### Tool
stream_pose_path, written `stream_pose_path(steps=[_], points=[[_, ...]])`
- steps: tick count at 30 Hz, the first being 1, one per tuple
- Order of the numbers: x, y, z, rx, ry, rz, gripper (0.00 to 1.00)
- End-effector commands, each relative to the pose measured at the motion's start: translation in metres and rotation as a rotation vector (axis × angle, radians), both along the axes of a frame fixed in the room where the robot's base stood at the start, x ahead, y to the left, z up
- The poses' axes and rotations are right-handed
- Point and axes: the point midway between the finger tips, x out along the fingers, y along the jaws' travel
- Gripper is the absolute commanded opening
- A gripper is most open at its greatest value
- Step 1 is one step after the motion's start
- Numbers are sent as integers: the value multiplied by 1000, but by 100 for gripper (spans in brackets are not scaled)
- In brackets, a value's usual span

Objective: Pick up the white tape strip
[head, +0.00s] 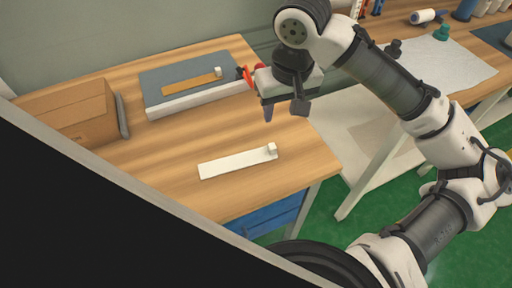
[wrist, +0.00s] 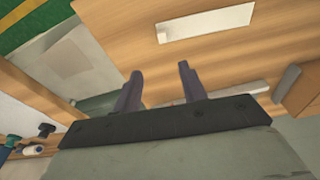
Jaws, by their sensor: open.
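The white tape strip (head: 235,162) lies flat on the wooden table, near its front edge in the head view. A small white block (head: 271,149) sits at its right end. The strip also shows in the wrist view (wrist: 205,23), beyond the fingertips. My gripper (head: 284,111) is above the table's right side, behind and to the right of the strip, apart from it. In the wrist view my gripper (wrist: 160,76) has its two fingers spread with nothing between them.
A grey-topped mattress piece (head: 165,79) with a tan strip (head: 190,83) lies at the back, with a red-handled tool (head: 246,76) beside it. A cardboard box (head: 66,112) stands at the left. The wood between box and white strip is clear. Another table (head: 440,65) stands at the right.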

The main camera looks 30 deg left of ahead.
Motion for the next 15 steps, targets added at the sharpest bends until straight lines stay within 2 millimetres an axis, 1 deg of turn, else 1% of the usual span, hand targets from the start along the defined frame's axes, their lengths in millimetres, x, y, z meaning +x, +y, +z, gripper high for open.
stream_pose_path(steps=[2,9,12,15], points=[[0,-3,-9,-11,8,-6,42],[4,4,-56,-6,8,-3,42],[6,6,-71,-6,5,-3,42],[7,7,-80,-6,5,-1,42]])
